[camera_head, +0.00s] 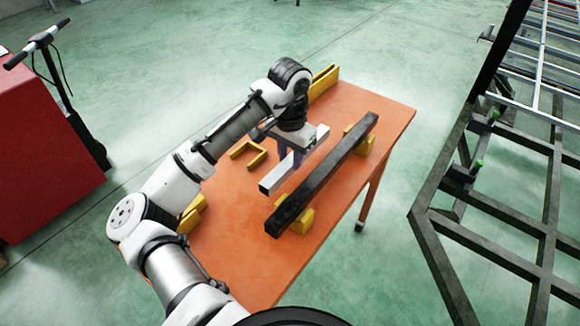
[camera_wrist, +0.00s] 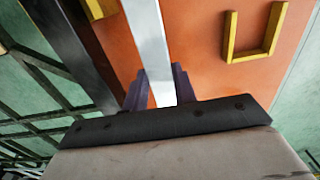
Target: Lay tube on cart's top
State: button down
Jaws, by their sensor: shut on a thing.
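My gripper (camera_head: 290,155) is over the orange cart top (camera_head: 250,245), pointing down, with its purple fingers shut on a silver square tube (camera_head: 275,180). In the wrist view the tube (camera_wrist: 147,40) runs between the two fingers (camera_wrist: 157,88). The tube lies roughly parallel to a longer black bar (camera_head: 335,165) and to its left, with a gap between them. I cannot tell whether the tube touches the cart top or hangs just above it. Part of the tube is hidden behind my gripper.
The black bar rests on yellow supports (camera_head: 300,222). A yellow U-shaped bracket (camera_head: 248,148) lies left of the tube, and it also shows in the wrist view (camera_wrist: 255,45). More yellow pieces (camera_head: 325,82) are at the far edge. A dark metal frame (camera_head: 480,240) stands right.

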aim_at(290, 160)
jog(key=shift+f, duration=2.05)
jog(key=shift+f, duration=0.2)
jog(key=c, duration=1.1)
grip_release()
notch_tip(290, 160, up, 12)
jog(key=shift+r+b, duration=0.2)
jog(key=shift+b, duration=0.15)
